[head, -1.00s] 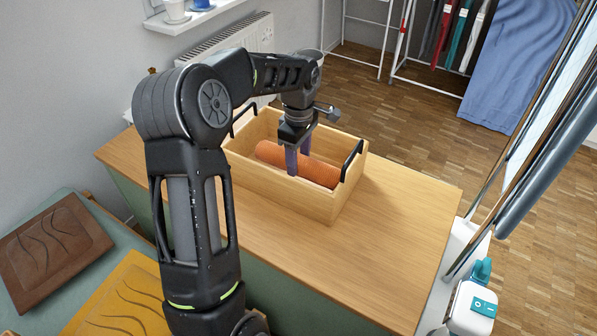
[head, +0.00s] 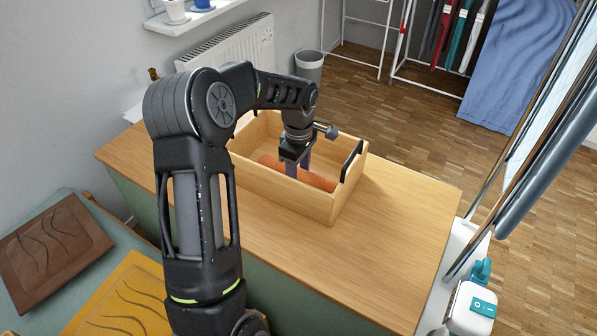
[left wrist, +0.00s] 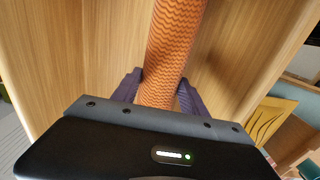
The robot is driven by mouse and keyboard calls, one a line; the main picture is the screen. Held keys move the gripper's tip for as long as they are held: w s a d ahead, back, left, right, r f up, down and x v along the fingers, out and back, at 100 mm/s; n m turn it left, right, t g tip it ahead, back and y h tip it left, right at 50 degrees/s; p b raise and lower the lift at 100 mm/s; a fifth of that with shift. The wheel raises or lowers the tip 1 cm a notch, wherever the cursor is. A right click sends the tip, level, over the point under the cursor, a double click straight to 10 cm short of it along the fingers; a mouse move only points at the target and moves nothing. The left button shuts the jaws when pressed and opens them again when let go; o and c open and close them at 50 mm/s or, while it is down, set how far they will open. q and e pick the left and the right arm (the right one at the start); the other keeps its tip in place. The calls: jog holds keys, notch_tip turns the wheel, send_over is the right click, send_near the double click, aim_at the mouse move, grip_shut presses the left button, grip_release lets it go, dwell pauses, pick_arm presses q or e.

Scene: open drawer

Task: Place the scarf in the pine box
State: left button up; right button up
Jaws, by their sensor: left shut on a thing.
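The scarf (head: 317,180) is an orange patterned roll inside the pine box (head: 330,207), a light wooden open box with black handles standing on the wooden top. My left gripper (head: 298,168) reaches down into the box and is shut on the scarf. In the left wrist view the scarf (left wrist: 172,45) runs between the two purple fingers, with the box's wooden walls on both sides. The fingertips are hidden behind the scarf, and I cannot tell whether it touches the box floor. My right gripper is not in view.
The wooden top (head: 400,215) is bare to the right of the box. An open drawer at lower left holds a brown folded item (head: 50,250) and a yellow one (head: 125,300). A white bottle with a teal top (head: 472,303) stands at lower right.

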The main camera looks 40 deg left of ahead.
pick_arm(q)
jog(key=shift+f, duration=0.1)
jog(key=o, duration=1.5)
notch_tip(320, 180, up, 12)
jog(key=shift+r, duration=0.15)
